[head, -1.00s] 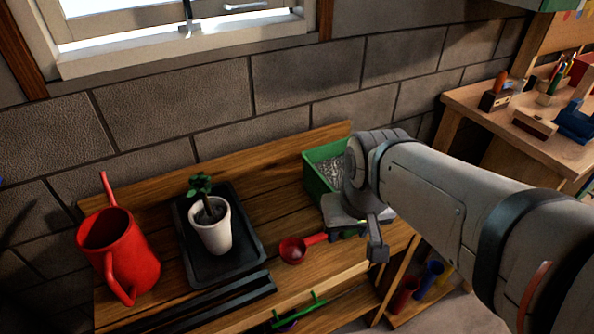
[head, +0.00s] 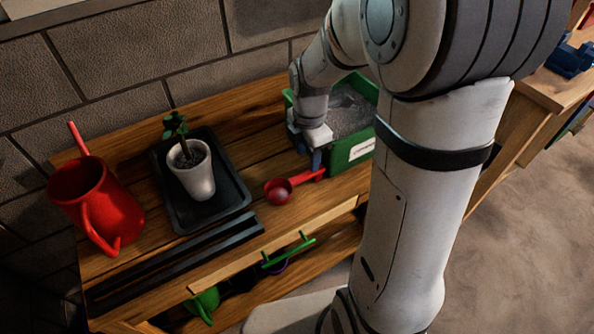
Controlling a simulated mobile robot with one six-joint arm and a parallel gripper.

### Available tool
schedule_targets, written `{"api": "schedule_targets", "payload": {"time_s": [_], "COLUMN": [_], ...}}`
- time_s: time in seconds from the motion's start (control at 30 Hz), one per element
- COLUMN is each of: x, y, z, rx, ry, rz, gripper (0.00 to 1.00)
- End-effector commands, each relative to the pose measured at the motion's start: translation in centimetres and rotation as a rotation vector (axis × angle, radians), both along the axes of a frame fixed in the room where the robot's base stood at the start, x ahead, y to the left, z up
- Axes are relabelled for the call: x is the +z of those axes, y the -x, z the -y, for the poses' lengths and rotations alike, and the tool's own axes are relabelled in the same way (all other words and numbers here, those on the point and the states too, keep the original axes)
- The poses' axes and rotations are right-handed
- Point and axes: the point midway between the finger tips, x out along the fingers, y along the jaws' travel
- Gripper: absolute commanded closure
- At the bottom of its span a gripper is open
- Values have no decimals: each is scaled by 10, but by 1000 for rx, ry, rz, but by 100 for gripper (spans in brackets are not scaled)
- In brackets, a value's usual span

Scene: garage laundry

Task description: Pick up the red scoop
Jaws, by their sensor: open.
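The red scoop (head: 279,192) lies on the wooden bench top, with its round bowl toward the left and its handle pointing right. My gripper (head: 315,161) is open and points down at the right end of the scoop's handle, in front of the green box. A finger appears close to the handle end. I cannot tell whether it touches the handle or whether the handle is between the fingers. The far finger is largely hidden.
A green box (head: 362,151) of grey granules stands just behind and right of my gripper. A potted plant (head: 193,177) sits on a black tray (head: 229,192) left of the scoop. A red watering can (head: 105,205) stands farther left. Dark bars (head: 183,262) lie along the front edge.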

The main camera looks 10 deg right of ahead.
Motion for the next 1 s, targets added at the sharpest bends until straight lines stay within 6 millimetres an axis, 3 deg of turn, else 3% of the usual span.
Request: {"api": "schedule_targets", "payload": {"time_s": [0.6,0.87,1.0], "x": [-75,-79,-79], "y": [2,2,2], "z": [2,2,2], "rx": [23,22,22], "ry": [0,0,0], "rz": [-4,-2,-2], "gripper": [55,55,64]}}
